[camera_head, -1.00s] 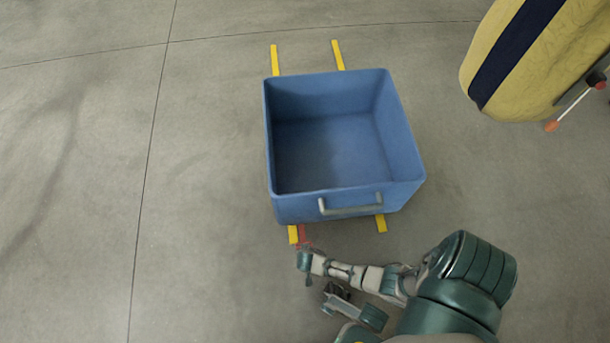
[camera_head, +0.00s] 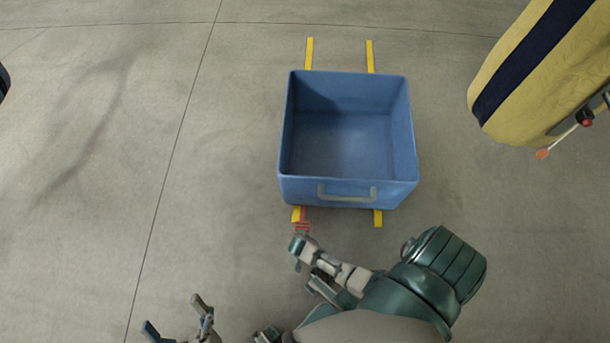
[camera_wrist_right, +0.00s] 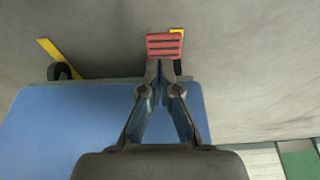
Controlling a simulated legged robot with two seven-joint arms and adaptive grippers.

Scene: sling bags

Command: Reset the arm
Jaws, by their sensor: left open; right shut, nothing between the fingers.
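My left gripper (camera_head: 174,314) is in the bottom left of the head view, its two fingers spread apart with nothing between them. My right arm bends in from the lower right of the head view, its end near the front of a blue bin (camera_head: 347,191). In the right wrist view my right gripper (camera_wrist_right: 165,66) is shut and empty. Its tips overlap the lower edge of a red striped patch (camera_wrist_right: 165,45); I cannot tell whether they touch. The patch also shows just below the bin in the head view (camera_head: 302,227).
The bin is open, looks empty and has a grey handle (camera_head: 347,193) in front. Yellow strips (camera_head: 370,56) lie on the floor around it. A yellow bag with a dark band (camera_head: 520,70) is at the upper right.

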